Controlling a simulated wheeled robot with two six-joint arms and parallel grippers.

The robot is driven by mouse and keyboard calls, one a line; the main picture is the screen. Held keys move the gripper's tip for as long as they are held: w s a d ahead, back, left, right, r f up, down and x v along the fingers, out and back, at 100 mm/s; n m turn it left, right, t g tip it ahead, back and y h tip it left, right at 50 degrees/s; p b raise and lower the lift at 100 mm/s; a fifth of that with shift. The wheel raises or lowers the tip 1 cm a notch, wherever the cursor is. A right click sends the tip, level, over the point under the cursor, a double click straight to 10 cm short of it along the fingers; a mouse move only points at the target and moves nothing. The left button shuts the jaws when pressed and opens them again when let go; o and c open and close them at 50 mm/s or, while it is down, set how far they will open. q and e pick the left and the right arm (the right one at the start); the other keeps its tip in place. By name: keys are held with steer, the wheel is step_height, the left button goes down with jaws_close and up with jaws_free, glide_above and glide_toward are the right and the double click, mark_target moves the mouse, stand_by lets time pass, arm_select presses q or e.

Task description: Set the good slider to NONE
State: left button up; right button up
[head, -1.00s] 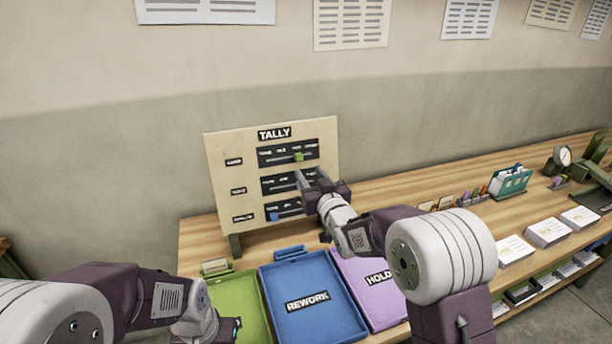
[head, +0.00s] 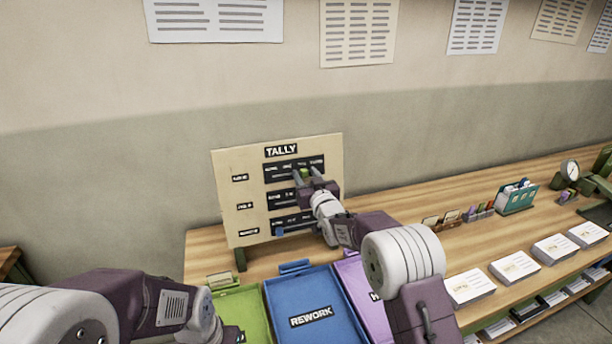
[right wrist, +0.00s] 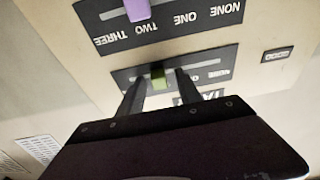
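The TALLY board (head: 232,200) stands upright at the back of the bench with three slider rows. The good slider's green knob (head: 304,174) is in the top row, around TWO. My right gripper (head: 309,176) is in front of that row. In the right wrist view, which is upside down, the green knob (right wrist: 158,75) sits between the two open fingers (right wrist: 158,88), with a gap on each side. My left gripper (head: 238,336) is at the bottom edge, mostly out of view.
A purple knob (right wrist: 137,8) is in the middle row near TWO. A blue knob (head: 279,231) is at the left of the bottom row. Green (head: 240,308), blue REWORK (head: 312,292) and purple trays (head: 362,285) lie before the board. Card stacks (head: 470,287) are at the right.

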jaws_close()
stand_by(1.3)
